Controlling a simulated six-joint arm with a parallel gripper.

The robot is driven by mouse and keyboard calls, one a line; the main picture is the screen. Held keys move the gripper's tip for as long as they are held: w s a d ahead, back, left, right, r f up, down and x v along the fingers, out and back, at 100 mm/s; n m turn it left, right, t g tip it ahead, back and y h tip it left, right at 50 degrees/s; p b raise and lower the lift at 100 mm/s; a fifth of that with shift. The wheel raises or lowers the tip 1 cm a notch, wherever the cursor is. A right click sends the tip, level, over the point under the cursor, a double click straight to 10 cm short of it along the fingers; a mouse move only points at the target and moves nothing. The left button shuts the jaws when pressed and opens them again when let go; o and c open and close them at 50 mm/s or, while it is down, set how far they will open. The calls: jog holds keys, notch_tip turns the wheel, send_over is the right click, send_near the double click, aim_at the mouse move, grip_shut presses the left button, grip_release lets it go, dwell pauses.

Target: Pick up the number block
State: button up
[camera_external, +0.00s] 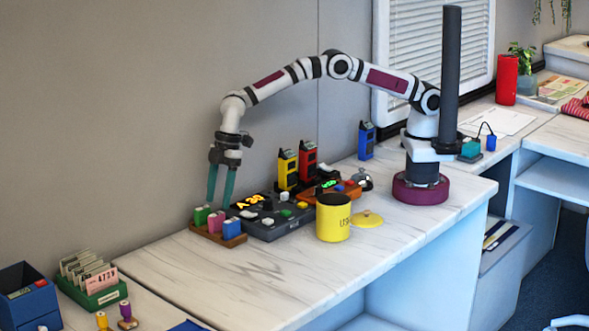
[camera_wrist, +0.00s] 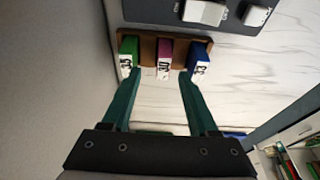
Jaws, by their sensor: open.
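Three number blocks stand in a row in a brown wooden holder (camera_external: 206,236): a green block (camera_external: 201,216), a pink block (camera_external: 216,222) and a blue block (camera_external: 231,229). In the wrist view the green block (camera_wrist: 128,54), pink block (camera_wrist: 164,60) and blue block (camera_wrist: 197,60) each have a white face with dark markings. My gripper (camera_external: 220,204) is open and empty, its two teal fingers pointing down above the holder. In the wrist view my gripper (camera_wrist: 158,76) has its fingertips near the green and blue blocks, with the pink block between them. I cannot tell whether they touch.
A dark control panel (camera_external: 266,226) with white buttons stands right beside the holder. Yellow and red handheld radios (camera_external: 307,158) stand behind. The table front (camera_external: 260,278) is clear. A green card box (camera_external: 98,292) stands at left.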

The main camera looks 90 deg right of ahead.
aim_at(218, 214)
jog(key=x, duration=0.5)
jog(key=shift+s+a, duration=0.2)
jog(key=shift+r, duration=0.1)
grip_shut()
